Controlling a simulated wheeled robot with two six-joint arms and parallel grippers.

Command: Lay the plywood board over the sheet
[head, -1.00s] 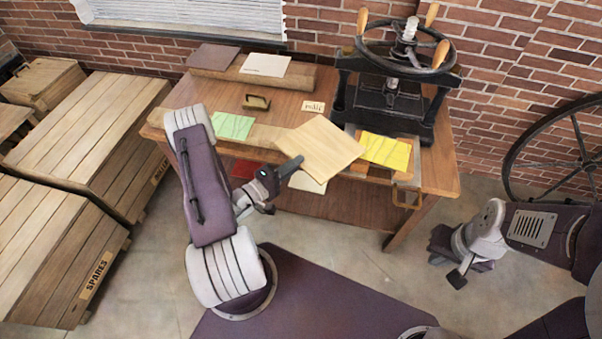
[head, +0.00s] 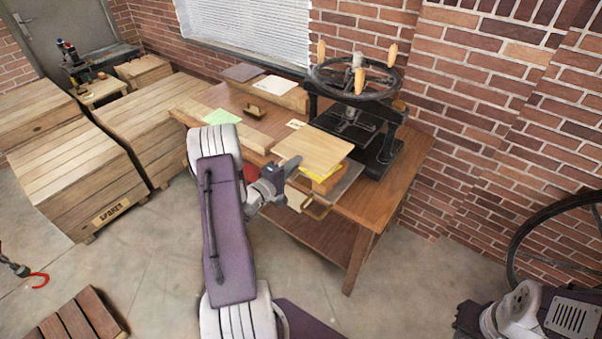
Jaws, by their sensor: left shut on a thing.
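The plywood board (head: 313,149) is a pale, flat square in front of the press. My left gripper (head: 291,168) is shut on its left front edge. The yellow sheet (head: 319,176) shows only as a strip along the board's front and right edges; the board hides the rest. I cannot tell whether the board touches the sheet or hovers just above it. My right gripper (head: 468,317) is dark, low at the lower right and away from the table; its jaws are not clear.
The black hand press (head: 382,150) with its handwheel stands just behind the board. A grey tray (head: 345,183) with a brass handle is under the sheet. A green sheet (head: 222,117) lies to the left. The table's right end (head: 405,165) is clear.

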